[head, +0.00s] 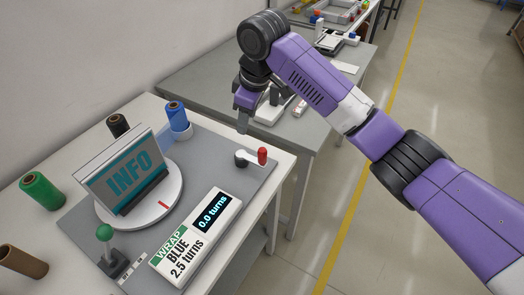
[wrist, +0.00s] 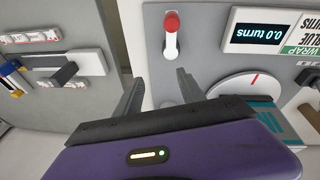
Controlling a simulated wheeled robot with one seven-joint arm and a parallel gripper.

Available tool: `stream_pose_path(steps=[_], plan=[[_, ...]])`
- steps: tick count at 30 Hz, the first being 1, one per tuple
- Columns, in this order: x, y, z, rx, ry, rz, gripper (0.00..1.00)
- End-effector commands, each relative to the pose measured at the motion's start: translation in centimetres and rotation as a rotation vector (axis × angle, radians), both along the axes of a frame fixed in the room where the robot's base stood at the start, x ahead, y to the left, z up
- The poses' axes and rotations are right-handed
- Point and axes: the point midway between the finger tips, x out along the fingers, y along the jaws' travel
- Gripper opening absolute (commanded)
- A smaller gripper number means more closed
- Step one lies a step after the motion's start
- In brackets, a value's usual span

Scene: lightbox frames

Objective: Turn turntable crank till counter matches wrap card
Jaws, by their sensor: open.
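The crank (head: 245,158) has a red knob (head: 262,156) and sits at the right end of the grey base plate. The crank also shows in the wrist view (wrist: 171,42), beyond my fingers. The counter (head: 213,212) reads 0.0 turns. The wrap card (head: 180,254) reads WRAP BLUE 2.5 turns. The white turntable (head: 166,205) with a red mark carries an upright INFO sign (head: 128,176). A blue film roll (head: 176,117) stands on a white holder behind it. My gripper (wrist: 158,95) is open and empty, above and short of the crank.
Black (head: 118,126), green (head: 41,190) and brown (head: 22,261) rolls stand along the table's back and left. A green-knobbed lever (head: 106,240) stands in front of the turntable. A second grey table (head: 190,85) with tools lies behind.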

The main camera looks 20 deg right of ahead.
Motion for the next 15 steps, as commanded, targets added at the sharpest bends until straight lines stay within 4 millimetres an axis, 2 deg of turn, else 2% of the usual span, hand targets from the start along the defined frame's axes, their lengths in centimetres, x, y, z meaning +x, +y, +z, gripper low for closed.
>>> stream_pose_path(steps=[1,2,6,11,15], plan=[[-1.4,-0.6,-1.2,-0.022,0.072,0.007,0.46],[-2.2,-0.9,-1.5,-0.033,0.11,0.011,0.46],[-4.8,-2.0,-2.0,-0.071,0.222,0.038,0.46],[-5.7,-2.4,-2.6,-0.091,0.257,0.052,0.46],[-5.7,-2.4,-4.3,-0.09,0.256,0.053,0.46]])
